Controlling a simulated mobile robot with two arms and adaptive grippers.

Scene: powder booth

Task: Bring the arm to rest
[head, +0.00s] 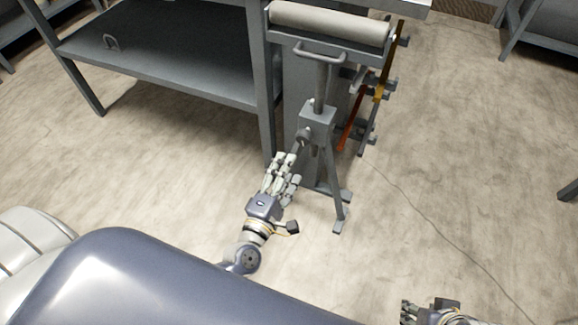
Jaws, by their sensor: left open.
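My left gripper (282,170) is in the middle of the head view, its pale jointed fingers pointing up and away from me. It is open, and I see nothing held in it. Its fingertips are close to the grey roller stand (318,118), near the stand's clamp and legs; I cannot tell whether they touch. My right gripper (408,311) shows only partly at the bottom edge, right of the middle. Its fingers are small and cut off by the frame, so its opening is unclear.
A grey bench (170,75) with a lower shelf stands at the upper left. The roller (330,22) tops the stand. Orange and yellow tools (378,92) are behind it. A thin cable (440,235) crosses the floor at right. The floor (480,140) there is otherwise largely clear.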

